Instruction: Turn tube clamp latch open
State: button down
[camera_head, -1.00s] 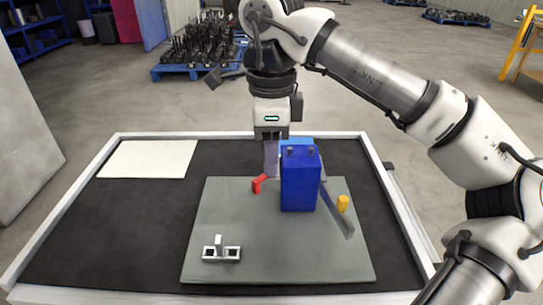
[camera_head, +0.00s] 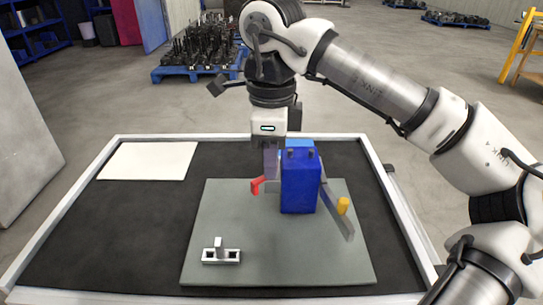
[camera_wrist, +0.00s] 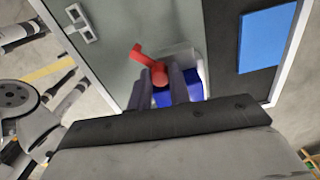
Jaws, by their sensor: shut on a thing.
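The red latch (camera_head: 258,186) is a small bent lever at the left side of the upright blue clamp block (camera_head: 300,188) on the grey-green board. In the wrist view the latch (camera_wrist: 159,73) has a round hub, with its arm pointing up and left in the picture. My gripper (camera_head: 271,178) points straight down behind and left of the block. It is shut on the red latch, with a finger on either side of the hub. The block hides part of the contact in the head view. In the wrist view blue block parts (camera_wrist: 163,99) show between the fingers.
A grey bar (camera_head: 337,212) slants along the block's right side, near a yellow cylinder (camera_head: 343,205). A white bracket (camera_head: 221,255) stands at the board's front left. A pale sheet (camera_head: 148,160) lies at the back left of the dark tabletop. The board's front is mostly clear.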

jog(key=shift+m, duration=1)
jog(key=c, duration=1.3)
grip_release()
